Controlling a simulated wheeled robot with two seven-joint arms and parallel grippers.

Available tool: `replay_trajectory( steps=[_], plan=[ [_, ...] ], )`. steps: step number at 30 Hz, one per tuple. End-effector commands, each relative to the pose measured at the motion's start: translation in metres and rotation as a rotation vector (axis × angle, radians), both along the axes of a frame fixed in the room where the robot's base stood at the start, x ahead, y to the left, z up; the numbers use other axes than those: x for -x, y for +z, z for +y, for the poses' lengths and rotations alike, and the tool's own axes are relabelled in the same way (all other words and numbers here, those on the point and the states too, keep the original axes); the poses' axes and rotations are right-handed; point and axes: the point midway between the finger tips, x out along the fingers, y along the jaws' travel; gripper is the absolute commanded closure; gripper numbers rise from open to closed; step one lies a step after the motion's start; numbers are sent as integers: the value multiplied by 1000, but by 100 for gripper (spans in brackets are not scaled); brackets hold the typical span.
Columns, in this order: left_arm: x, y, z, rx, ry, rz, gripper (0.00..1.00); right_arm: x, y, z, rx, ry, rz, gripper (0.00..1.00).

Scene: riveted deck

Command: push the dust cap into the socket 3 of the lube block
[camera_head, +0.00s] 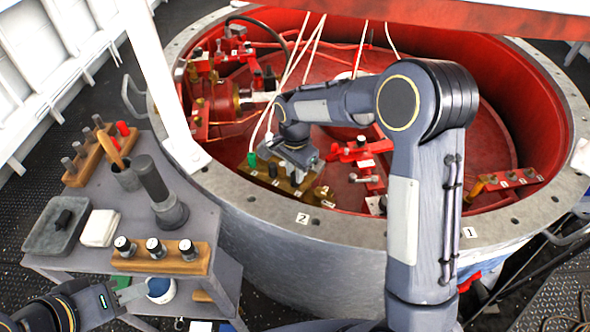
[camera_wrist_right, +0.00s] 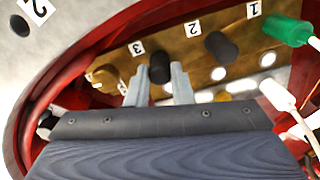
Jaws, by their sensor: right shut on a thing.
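The lube block is a brass block (camera_wrist_right: 190,60) with labels 3, 2 and 1 in the right wrist view; it also shows in the head view (camera_head: 312,192) on the red pit's near side. My right gripper (camera_wrist_right: 161,78) is shut on a black dust cap (camera_wrist_right: 162,66) beside label 3. The cap is at the block's face; how deep it sits in socket 3 is hidden. Another black cap (camera_wrist_right: 221,47) sits by label 2, and a green plug (camera_wrist_right: 287,31) by label 1. My left gripper (camera_head: 128,292) is low at the left, by the side table; its fingers are unclear.
The pit's grey rim (camera_head: 262,208) curves close in front of the block. White cables (camera_head: 290,75) hang near my right wrist. The grey side table (camera_head: 190,215) holds a wooden rack (camera_head: 160,260), a dark tray (camera_head: 55,232) and a cylindrical tool (camera_head: 165,200).

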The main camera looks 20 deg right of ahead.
Motion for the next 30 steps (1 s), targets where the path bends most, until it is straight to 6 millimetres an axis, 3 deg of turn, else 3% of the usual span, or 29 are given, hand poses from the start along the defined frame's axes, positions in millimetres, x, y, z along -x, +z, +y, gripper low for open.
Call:
replay_trajectory(
  steps=[13,14,19,30],
  plan=[
    [0,-1,0,0,0,0,64,0,-2,0,0,0,0,100],
    [0,-1,0,0,0,0,64,0,-1,0,0,0,0,76],
    [0,-1,0,0,0,0,64,0,-1,0,0,0,0,54],
    [0,-1,0,0,0,0,64,-1,7,0,-1,0,-3,54]
  ],
)
